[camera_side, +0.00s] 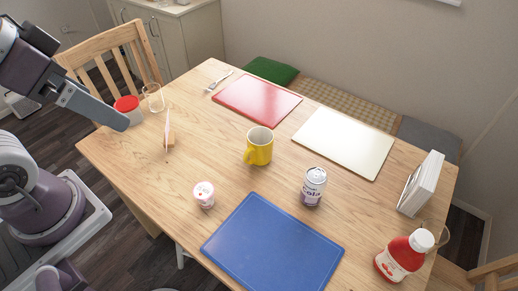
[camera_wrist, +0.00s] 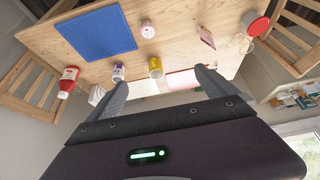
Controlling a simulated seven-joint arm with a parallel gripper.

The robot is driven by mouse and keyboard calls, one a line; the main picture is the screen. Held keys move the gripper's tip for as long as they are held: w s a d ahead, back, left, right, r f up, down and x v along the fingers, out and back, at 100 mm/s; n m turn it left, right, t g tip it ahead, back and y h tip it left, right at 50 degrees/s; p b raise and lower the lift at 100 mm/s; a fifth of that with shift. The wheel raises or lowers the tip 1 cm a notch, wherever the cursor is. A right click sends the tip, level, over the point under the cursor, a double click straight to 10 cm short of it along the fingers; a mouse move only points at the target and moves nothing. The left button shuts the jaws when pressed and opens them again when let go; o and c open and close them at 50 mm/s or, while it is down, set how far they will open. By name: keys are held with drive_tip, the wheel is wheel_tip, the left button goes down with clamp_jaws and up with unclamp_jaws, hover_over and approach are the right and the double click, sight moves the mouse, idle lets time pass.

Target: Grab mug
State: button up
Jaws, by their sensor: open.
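The yellow mug (camera_side: 259,148) stands upright near the middle of the wooden table in the side view, with a pale inside and its handle toward the viewer. It also shows in the wrist view (camera_wrist: 155,67), between and beyond my fingers. My gripper (camera_wrist: 163,88) is open and empty, with its two grey fingers spread wide apart. In the side view one finger of my gripper (camera_side: 122,122) shows above the table's left edge, well to the left of the mug and apart from it. The other finger is hidden there.
A ketchup bottle (camera_side: 403,256), napkin holder (camera_side: 421,184), red-lidded jar (camera_side: 128,108) and glass (camera_side: 153,98) stand near the edges.

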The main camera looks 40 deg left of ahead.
sight(271, 139)
drive_tip(key=w+a+f+m+t, duration=0.1)
drive_tip(key=w+f, duration=0.3)
drive_tip(key=w, duration=0.5)
drive_tip(key=w+a+f+m+t, duration=0.15)
drive_tip(key=w+f, duration=0.25)
drive_tip(key=w, duration=0.6)
drive_tip(key=w+a+f+m+t, duration=0.15)
drive_tip(key=w+f, duration=0.25)
drive_tip(key=w, duration=0.5)
drive_tip(key=d+f+m+t+h, duration=0.1)
drive_tip(key=d+f+h, duration=0.2)
drive_tip(key=f, duration=0.7)
drive_tip(key=d+f+t+h, duration=0.1)
drive_tip(key=d+f+h, duration=0.2)
drive_tip(key=f, duration=0.7)
drive_tip(key=shift+t, duration=0.3)
drive_tip(key=x, duration=0.6)
drive_tip(key=shift+w+d+r, duration=0.25)
drive_tip(key=shift+w+d, duration=0.05)
drive_tip(key=shift+d, duration=0.05)
drive_tip(key=c, duration=1.8)
